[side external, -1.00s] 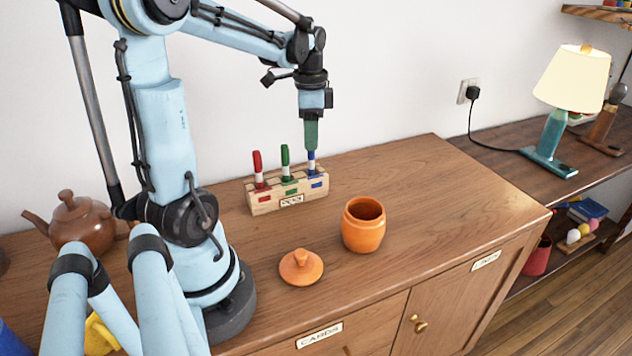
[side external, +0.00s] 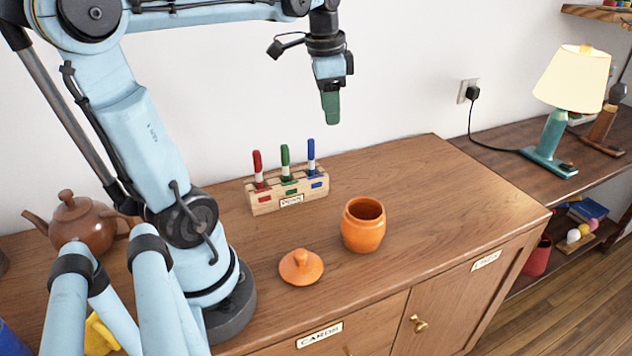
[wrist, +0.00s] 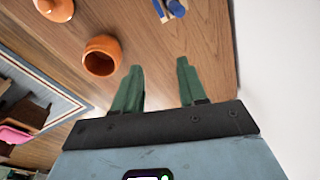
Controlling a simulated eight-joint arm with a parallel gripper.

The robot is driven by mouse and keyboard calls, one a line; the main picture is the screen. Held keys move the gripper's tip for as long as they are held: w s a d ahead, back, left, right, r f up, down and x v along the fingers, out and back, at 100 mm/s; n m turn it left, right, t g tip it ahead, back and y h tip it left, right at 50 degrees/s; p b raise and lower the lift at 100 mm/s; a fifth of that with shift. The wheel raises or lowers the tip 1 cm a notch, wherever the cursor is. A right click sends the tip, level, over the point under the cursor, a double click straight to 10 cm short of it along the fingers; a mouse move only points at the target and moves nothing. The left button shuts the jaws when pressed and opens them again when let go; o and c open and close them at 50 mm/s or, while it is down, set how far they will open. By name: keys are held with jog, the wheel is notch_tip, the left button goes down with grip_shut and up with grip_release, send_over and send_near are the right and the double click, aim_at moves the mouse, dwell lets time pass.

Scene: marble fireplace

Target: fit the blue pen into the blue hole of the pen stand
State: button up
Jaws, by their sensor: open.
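The wooden pen stand (side external: 262,204) sits on the cabinet top near the wall. The blue pen (side external: 311,154) stands upright at the stand's right end, above the blue label. A red pen (side external: 258,165) and a green pen (side external: 285,160) stand upright beside it. My gripper (side external: 331,122) is above and to the right of the blue pen, clear of it. In the wrist view my green fingers (wrist: 157,80) are apart with nothing between them. The blue pen (wrist: 178,9) and part of the stand show at the top edge there. The holes themselves are hidden.
An orange pot (side external: 362,228) stands open in front of the stand, with its lid (side external: 301,267) lying to the left. A brown teapot (side external: 78,221) is at far left. The cabinet top (side external: 440,190) is bare at the right. A lamp (side external: 572,85) stands on the lower shelf.

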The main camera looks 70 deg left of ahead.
jog(key=d+f+n+t, duration=0.1)
jog(key=d+f+t, duration=0.1)
jog(key=d, duration=0.3)
jog(key=d+f+n+t, duration=0.1)
jog(key=d+f, duration=0.2)
jog(key=d, duration=0.3)
jog(key=s+d+f+n+t, duration=0.1)
jog(key=d+f+t, duration=0.1)
jog(key=d, duration=0.3)
jog(key=shift+d+f+t+h, duration=0.15)
jog(key=shift+f+t+h, duration=0.15)
jog(key=shift+h, duration=0.1)
jog(key=shift+w, duration=0.1)
